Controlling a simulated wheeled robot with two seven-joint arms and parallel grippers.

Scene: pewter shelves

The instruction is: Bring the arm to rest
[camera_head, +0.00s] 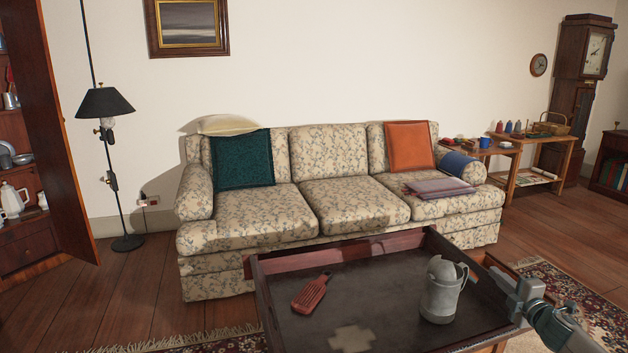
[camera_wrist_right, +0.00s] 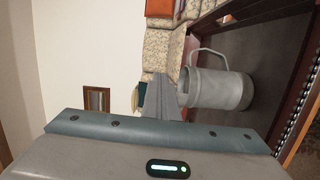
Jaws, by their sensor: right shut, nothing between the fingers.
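My right gripper (camera_head: 501,283) is at the right edge of the dark tray table, shut and empty. Its fingers (camera_wrist_right: 160,98) also show in the right wrist view, closed together. A grey metal jug (camera_head: 440,292) stands upright on the table just left of the gripper; in the head view there is a small gap between them. The jug also shows in the right wrist view (camera_wrist_right: 222,90), with its handle. My left gripper is in neither view.
The raised-rim tray table (camera_head: 378,283) also bears a red grater-like tool (camera_head: 311,294). A floral sofa (camera_head: 340,207) stands behind it. A floor lamp (camera_head: 108,110) is at left. A low side table (camera_head: 545,155) stands at the back right. Wooden floor is open at left.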

